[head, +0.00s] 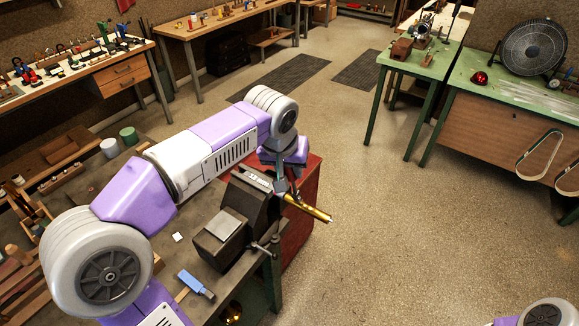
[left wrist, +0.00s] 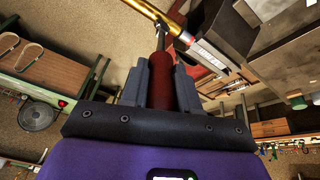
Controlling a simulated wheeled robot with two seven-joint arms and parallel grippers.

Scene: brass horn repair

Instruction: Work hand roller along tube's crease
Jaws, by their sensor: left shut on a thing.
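The brass tube (head: 310,209) is clamped in a dark bench vise (head: 238,216) and sticks out past its jaws to the right. Its end also crosses the top of the left wrist view (left wrist: 150,10). My left gripper (head: 281,183) is over the tube beside the vise jaws. In the left wrist view my left gripper (left wrist: 160,88) is shut on the red-brown handle of the hand roller (left wrist: 161,75). The roller's metal head is at the tube, at or very near its surface; contact and the crease cannot be made out. My right gripper is out of view.
A red cabinet (head: 300,225) stands behind the vise. Open floor (head: 400,240) lies to the right.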

